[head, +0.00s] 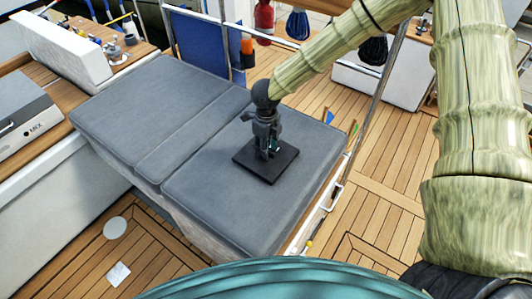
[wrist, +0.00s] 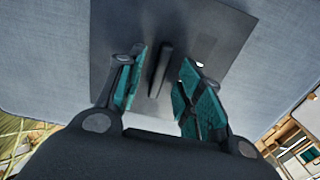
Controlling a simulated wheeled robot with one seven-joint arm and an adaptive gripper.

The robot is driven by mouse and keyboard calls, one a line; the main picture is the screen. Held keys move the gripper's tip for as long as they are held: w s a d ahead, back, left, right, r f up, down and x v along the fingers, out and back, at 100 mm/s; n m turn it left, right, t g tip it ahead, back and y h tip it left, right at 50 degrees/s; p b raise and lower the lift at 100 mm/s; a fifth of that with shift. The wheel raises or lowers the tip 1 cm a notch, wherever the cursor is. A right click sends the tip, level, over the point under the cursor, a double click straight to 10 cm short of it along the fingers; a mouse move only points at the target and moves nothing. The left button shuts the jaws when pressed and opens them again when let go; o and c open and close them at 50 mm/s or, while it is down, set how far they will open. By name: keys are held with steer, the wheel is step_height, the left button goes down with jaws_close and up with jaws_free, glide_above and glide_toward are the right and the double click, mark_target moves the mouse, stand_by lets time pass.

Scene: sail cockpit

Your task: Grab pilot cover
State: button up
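The pilot cover (head: 285,163) looks like a dark square plate lying flat on the grey cushion. In the wrist view the plate (wrist: 195,22) fills the upper middle, with a narrow upright dark handle (wrist: 160,68) near its centre. My gripper (head: 267,150) points down over the plate's middle. In the wrist view my gripper (wrist: 161,78) is open, with one teal-padded finger on each side of the handle and a visible gap to both. In the head view the gripper hides the handle.
The grey cushion (head: 200,110) gives flat free room around the plate. A white rail (head: 325,205) runs along its right edge. A white-grey box (head: 25,118) is at left.

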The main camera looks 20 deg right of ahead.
steer(key=shift+f, duration=0.25)
jaws_close()
